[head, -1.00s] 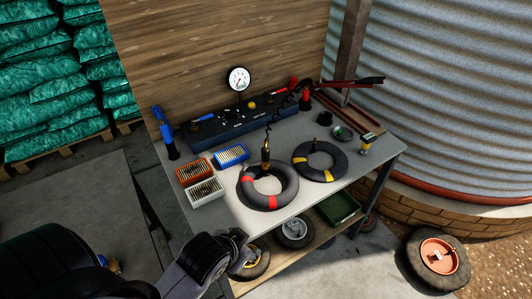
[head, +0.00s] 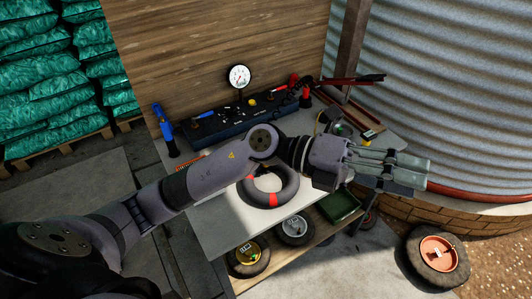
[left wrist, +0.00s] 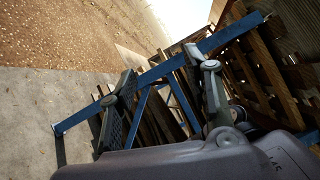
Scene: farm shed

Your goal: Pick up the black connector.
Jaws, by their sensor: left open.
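My left arm reaches across the workbench (head: 215,225) from the left. Its gripper (head: 420,169) is open and empty, past the bench's right edge and in front of the corrugated wall. The open fingers also show in the left wrist view (left wrist: 166,78), with no bench or connector between them. I cannot pick out a black connector with certainty now; my arm covers the middle of the bench. A black tyre with red bands (head: 270,190) lies on the bench just below my forearm. The yellow-banded tyre is mostly hidden behind my wrist.
A black panel (head: 205,132) with a round gauge (head: 239,77) stands at the bench's back. A blue-handled tool (head: 164,128) stands at its left. A green tray (head: 340,205) and wheels sit below. A blue metal frame (left wrist: 145,85) shows beyond the gripper in the wrist view.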

